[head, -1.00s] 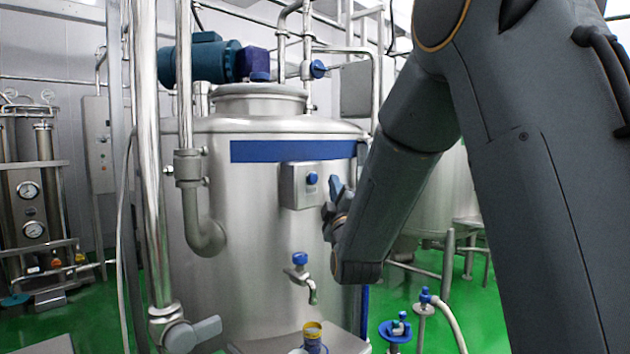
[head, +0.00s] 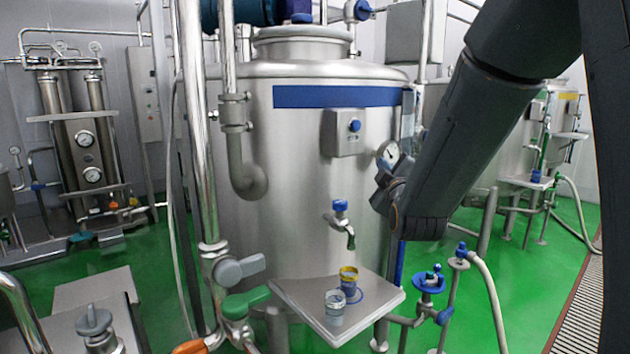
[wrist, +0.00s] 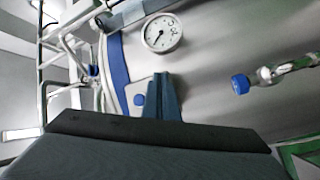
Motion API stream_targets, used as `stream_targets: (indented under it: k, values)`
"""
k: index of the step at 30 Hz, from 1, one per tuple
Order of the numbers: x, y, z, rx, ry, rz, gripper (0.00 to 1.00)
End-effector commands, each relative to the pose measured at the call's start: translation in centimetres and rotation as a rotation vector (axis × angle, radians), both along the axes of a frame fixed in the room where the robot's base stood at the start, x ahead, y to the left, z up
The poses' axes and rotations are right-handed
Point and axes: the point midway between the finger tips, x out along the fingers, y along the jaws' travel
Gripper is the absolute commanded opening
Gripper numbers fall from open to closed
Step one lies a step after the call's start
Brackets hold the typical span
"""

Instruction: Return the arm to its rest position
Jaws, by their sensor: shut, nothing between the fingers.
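My gripper (head: 385,188) is at the end of my dark grey arm, in front of the steel tank (head: 290,160), just right of the control box with its blue button (head: 355,126). In the wrist view the fingers of my gripper (wrist: 168,92) are together and hold nothing. There the blue button (wrist: 139,100) shows just left of the fingers. My arm comes down from the upper right in the head view, with its forearm slanting down to the left.
A tap with a blue handle (head: 340,206) sticks out over a metal shelf (head: 300,292). A yellow-rimmed cup (head: 349,280) and a grey cup (head: 335,305) stand on it. A gauge (head: 388,152) is behind my gripper. Blue valves (head: 430,282) and a hose stand at right.

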Motion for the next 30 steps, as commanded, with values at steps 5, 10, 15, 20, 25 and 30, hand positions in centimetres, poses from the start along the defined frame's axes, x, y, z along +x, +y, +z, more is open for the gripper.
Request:
stream_targets:
  k: [5, 10, 15, 20, 25, 30]
  values:
    - [-3.1, 0.4, -8.9, 0.250, 0.360, -0.005, 0.00]
    - [-9.1, 0.6, -16.7, 0.476, 0.696, -0.097, 0.00]
    - [-17.5, 0.8, -22.6, 0.676, 1.014, -0.278, 0.00]
    - [-25.7, 0.8, -25.7, 0.809, 1.250, -0.490, 0.00]
    - [-31.2, 0.7, -26.6, 0.871, 1.384, -0.658, 0.00]
    - [-32.9, 0.7, -26.8, 0.887, 1.422, -0.712, 0.00]
